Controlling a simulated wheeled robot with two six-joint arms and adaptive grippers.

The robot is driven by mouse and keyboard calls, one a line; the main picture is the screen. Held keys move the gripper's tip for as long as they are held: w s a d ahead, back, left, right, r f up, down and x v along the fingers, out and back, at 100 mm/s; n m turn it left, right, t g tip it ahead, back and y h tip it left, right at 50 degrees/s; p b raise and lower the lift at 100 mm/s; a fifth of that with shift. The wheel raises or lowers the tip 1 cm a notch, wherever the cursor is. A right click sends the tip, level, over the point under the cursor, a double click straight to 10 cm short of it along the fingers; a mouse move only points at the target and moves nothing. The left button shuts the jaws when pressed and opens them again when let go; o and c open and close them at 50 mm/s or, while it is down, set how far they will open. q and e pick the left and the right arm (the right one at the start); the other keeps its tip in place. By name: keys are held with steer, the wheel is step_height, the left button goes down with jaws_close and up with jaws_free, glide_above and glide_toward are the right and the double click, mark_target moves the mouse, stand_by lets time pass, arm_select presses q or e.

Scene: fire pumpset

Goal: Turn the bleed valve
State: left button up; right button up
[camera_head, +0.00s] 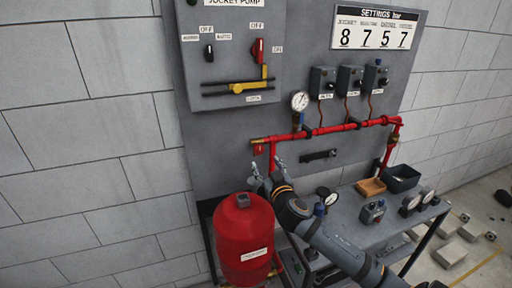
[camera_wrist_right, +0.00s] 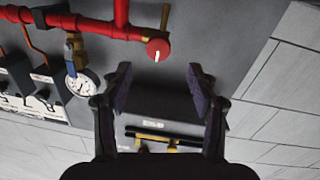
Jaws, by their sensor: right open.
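The bleed valve appears to be the small red round knob (camera_wrist_right: 158,49) with a white mark, on a brass fitting under the red pipe in the right wrist view. In the head view the red knob (camera_head: 258,149) hangs at the left end of the red pipe. My right gripper (camera_head: 267,167) is just below it in the head view. In the right wrist view, the right gripper (camera_wrist_right: 160,80) has its two dark fingers spread apart, with nothing between the tips. The knob lies beyond the tips, roughly centred between them, apparently untouched. My left gripper is not in view.
The red pipe (camera_head: 340,128) runs across the grey panel, with a pressure gauge (camera_head: 299,101) above it. A red tank (camera_head: 243,240) stands below, left of my right arm. A bench (camera_head: 350,235) holds gauges, a wooden tray (camera_head: 371,187) and a black bin (camera_head: 403,178).

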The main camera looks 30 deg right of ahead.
mark_target(259, 151)
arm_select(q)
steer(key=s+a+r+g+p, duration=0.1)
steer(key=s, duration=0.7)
arm_select(e)
steer(key=x, duration=0.3)
steer(key=p+x, duration=0.1)
steer(key=x, duration=0.1)
steer(key=shift+w+d+r, duration=0.1)
steer(key=shift+d+r, duration=0.1)
steer(key=shift+r, duration=0.1)
steer(key=p+x, duration=0.1)
steer(key=x, duration=0.2)
steer(key=shift+w+f, duration=0.2)
steer(key=shift+w, duration=0.35)
steer(key=shift+w+d+f, duration=0.1)
steer(key=shift+w, duration=0.05)
steer(key=shift+c, duration=1)
steer(key=c, duration=0.7)
steer(key=shift+c, duration=1.2)
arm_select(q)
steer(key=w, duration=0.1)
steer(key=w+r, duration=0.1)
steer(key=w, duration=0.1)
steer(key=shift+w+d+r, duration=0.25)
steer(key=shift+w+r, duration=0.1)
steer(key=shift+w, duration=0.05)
arm_select(e)
steer(key=shift+c, duration=0.2)
